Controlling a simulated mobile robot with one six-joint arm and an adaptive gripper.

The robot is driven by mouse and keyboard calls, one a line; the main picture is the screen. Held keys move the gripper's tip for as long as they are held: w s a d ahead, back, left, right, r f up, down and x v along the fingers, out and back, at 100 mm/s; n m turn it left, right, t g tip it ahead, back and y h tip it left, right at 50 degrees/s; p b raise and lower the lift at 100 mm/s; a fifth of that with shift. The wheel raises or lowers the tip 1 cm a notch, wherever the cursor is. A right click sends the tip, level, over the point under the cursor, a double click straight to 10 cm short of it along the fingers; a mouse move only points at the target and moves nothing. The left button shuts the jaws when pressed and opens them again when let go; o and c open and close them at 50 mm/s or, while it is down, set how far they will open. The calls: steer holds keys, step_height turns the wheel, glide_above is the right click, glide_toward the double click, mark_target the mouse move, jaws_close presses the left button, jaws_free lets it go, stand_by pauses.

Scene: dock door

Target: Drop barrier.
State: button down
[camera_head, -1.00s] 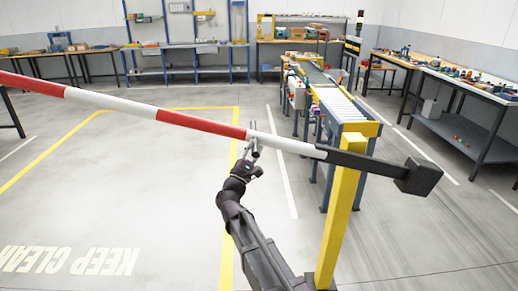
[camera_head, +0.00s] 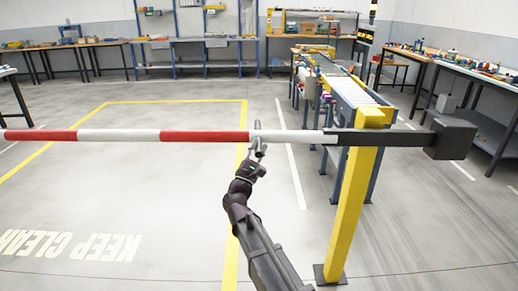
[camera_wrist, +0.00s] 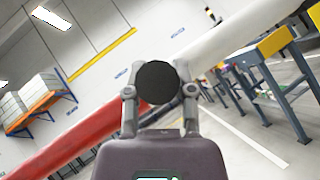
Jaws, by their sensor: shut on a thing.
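The barrier arm (camera_head: 205,136), a red and white striped pole, lies nearly level across the head view. Its dark end with a black counterweight block (camera_head: 453,139) is at the right, by the top of the yellow post (camera_head: 350,205). My gripper (camera_head: 257,140) is at the pole near a red and white joint, shut on a short dark handle. In the wrist view the handle's round black end (camera_wrist: 157,82) sits between the fingers of my gripper (camera_wrist: 159,92), with the pole (camera_wrist: 85,135) running diagonally behind it.
A conveyor (camera_head: 345,90) stands behind the post. Workbenches line the back wall and the right side (camera_head: 490,85). The floor marked KEEP CLEAR (camera_head: 95,247) under the pole is empty, edged by yellow lines.

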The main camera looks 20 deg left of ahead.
steer(key=shift+s+d+f+b, duration=0.1)
steer(key=shift+f+b, duration=0.25)
steer(key=shift+f, duration=0.1)
steer(key=shift+s+d+f+b, duration=0.1)
steer(key=shift+f+b, duration=0.2)
steer(key=shift+f, duration=0.1)
steer(key=c, duration=0.7)
jaws_free()
steer(key=shift+o, duration=1.3)
steer(key=shift+w+f, duration=0.15)
steer(key=shift+a, duration=0.1)
steer(key=shift+r, duration=0.3)
